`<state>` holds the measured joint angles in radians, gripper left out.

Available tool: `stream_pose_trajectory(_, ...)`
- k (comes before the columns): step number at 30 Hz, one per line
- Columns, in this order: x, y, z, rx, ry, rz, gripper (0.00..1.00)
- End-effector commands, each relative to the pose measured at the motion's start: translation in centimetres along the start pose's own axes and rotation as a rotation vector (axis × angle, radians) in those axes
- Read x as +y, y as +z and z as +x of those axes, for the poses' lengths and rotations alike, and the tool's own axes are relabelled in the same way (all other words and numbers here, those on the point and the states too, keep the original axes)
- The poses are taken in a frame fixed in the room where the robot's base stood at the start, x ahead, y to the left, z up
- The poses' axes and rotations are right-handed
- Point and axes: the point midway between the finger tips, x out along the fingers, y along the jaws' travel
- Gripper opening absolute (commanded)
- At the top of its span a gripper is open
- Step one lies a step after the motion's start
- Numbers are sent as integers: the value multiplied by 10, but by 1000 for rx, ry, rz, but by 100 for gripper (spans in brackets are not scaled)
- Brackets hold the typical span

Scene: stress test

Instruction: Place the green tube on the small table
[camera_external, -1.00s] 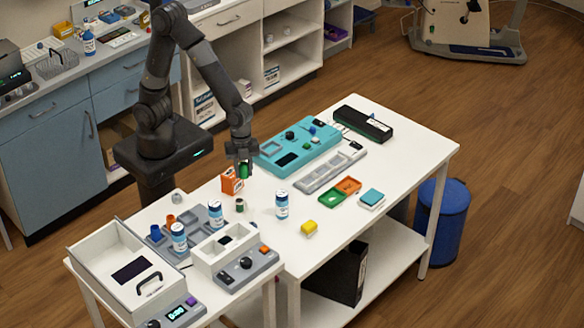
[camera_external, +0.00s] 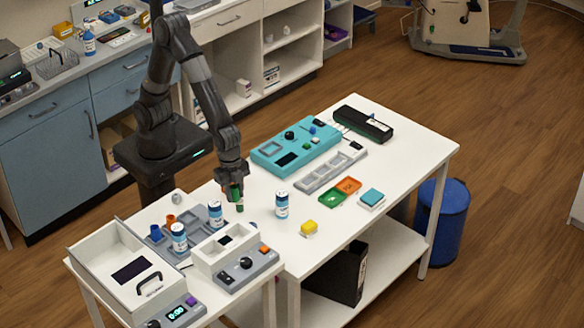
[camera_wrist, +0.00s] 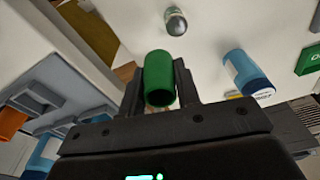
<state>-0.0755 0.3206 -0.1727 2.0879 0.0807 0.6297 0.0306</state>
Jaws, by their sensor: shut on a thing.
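My gripper (camera_external: 231,178) points down and is shut on the green tube (camera_wrist: 163,78). In the wrist view the tube sits between the two dark fingers. In the external view only part of it shows below the fingers, above the large white table (camera_external: 410,160) near its left end. The small table (camera_external: 213,304) is white and stands at the front left, against the large one. An orange thing beside the gripper is mostly hidden by it.

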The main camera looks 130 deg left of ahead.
Motion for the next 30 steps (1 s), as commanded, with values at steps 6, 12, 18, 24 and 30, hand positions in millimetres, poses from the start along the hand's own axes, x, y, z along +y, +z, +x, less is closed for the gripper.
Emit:
stream_pose_trajectory(6, 21, -22, 15, 7, -13, -129, 8)
stream_pose_trajectory(12, 27, -29, 19, 11, -17, -177, 8)
stream_pose_trajectory(18, 17, -26, 15, 12, -18, -184, 8)
stream_pose_trajectory(24, -32, -10, -3, 12, -22, -199, 8)
stream_pose_trajectory(30, -83, 15, -23, 12, -24, -209, 8)
